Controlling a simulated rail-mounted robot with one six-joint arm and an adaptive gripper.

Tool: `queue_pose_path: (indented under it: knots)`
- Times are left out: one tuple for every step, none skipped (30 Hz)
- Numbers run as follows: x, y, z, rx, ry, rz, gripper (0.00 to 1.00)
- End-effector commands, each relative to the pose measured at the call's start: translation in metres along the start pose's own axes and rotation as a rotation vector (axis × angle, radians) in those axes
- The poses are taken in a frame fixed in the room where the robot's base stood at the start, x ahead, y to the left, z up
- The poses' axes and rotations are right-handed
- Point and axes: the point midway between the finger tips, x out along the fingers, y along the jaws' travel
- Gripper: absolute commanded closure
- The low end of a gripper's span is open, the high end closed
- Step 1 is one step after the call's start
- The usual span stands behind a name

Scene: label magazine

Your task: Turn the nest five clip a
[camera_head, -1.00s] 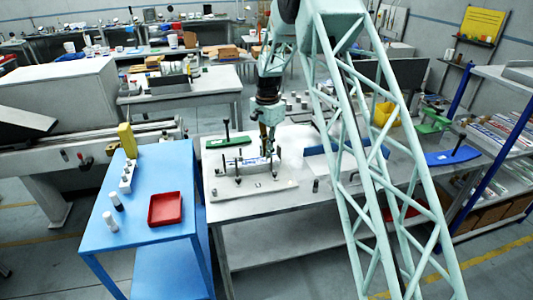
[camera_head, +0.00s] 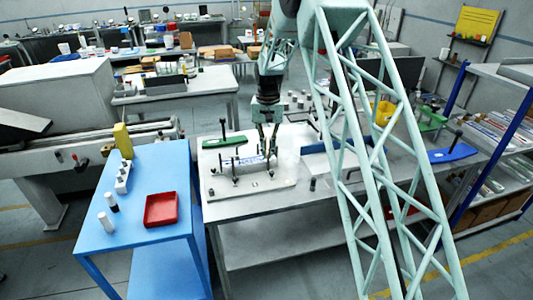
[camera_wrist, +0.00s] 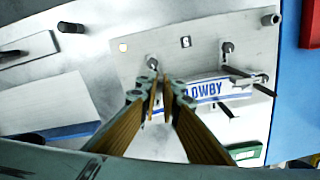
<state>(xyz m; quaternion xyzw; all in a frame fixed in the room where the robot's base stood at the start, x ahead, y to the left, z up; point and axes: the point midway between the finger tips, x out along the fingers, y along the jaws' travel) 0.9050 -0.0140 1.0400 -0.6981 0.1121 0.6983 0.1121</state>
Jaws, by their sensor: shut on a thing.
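The nest is a pale plate (camera_head: 262,188) with several upright dark clip posts, on the white bench. A white label with blue letters reading "LOWBY" (camera_wrist: 206,91) lies on it, partly hidden by my gripper. My gripper (camera_head: 268,153) points down at the right end of the label. In the wrist view my gripper (camera_wrist: 160,84) has its tan fingers close together on a small clip (camera_wrist: 152,64), mostly hidden between and behind the fingertips. Another clip (camera_wrist: 243,80) has its arm over the label's other end. I cannot read which clip is lettered a.
A green strip (camera_head: 224,142) lies behind the nest. A blue table (camera_head: 130,220) with a red tray (camera_head: 161,209) and several small cylinders stands at the left. A dark cylinder (camera_head: 312,184) stands right of the nest. My lattice column hides part of the right side.

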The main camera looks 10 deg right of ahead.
Motion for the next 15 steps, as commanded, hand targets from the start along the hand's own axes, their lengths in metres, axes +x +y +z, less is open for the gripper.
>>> queue_pose_path:
  knots:
    - [-0.0004, 0.0009, -0.0005, -0.032, 0.001, 0.000, 1.00]
    - [-0.0005, 0.0015, -0.0005, -0.054, 0.001, 0.000, 1.00]
    - [-0.0005, 0.0022, -0.0006, -0.084, 0.001, 0.000, 1.00]
    - [-0.0005, 0.0028, -0.0007, -0.107, 0.001, 0.000, 1.00]
    - [-0.0005, 0.0033, -0.0008, -0.130, 0.001, 0.000, 1.00]
    - [-0.0005, 0.0041, -0.0009, -0.159, 0.001, 0.000, 1.00]
    - [-0.0005, 0.0046, -0.0010, -0.180, 0.001, 0.000, 1.00]
    - [-0.0005, 0.0052, -0.0011, -0.201, 0.001, 0.000, 1.00]
    - [-0.0005, 0.0059, -0.0013, -0.229, 0.001, 0.000, 1.00]
    - [-0.0005, 0.0064, -0.0014, -0.248, 0.001, 0.000, 1.00]
    - [-0.0006, 0.0068, -0.0015, -0.267, 0.002, 0.000, 1.00]
    - [-0.0006, 0.0074, -0.0017, -0.291, 0.002, 0.000, 1.00]
    - [-0.0005, 0.0079, -0.0018, -0.308, 0.001, 0.000, 1.00]
    - [-0.0006, 0.0083, -0.0020, -0.324, 0.002, 0.000, 1.00]
    - [-0.0006, 0.0087, -0.0022, -0.344, 0.002, 0.000, 1.00]
